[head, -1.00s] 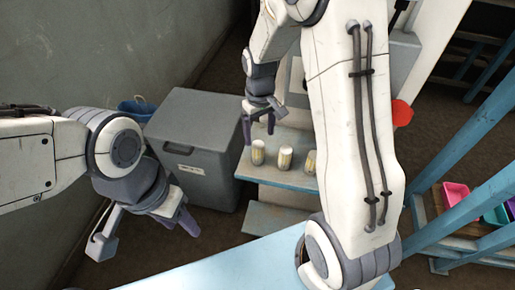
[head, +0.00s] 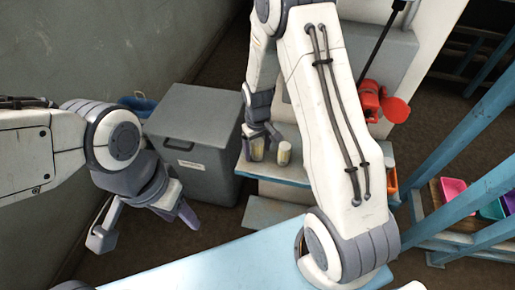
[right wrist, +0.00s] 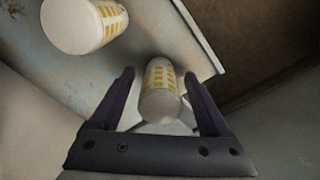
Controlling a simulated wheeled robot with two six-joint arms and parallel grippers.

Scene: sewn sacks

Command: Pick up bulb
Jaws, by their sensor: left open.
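No plainly shaped bulb shows; pale cylinders with yellow grid marks stand on a light-blue shelf (head: 275,173). The left cylinder (head: 257,152) is at my right gripper (head: 262,138). In the right wrist view this cylinder (right wrist: 160,92) lies between the two dark fingers of my right gripper (right wrist: 159,76), with gaps on both sides, so the gripper is open. A second cylinder (head: 284,153) stands just to the right; one also shows at the upper left of the right wrist view (right wrist: 85,24). My left gripper (head: 180,213) is open and empty, away from the shelf.
A grey lidded bin (head: 195,140) stands just left of the shelf. A blue container (head: 137,104) is behind it. A red object (head: 372,100) is right of my right arm. A blue rack (head: 455,140) with colored trays (head: 453,189) is at the right. A light-blue surface (head: 215,265) lies in front.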

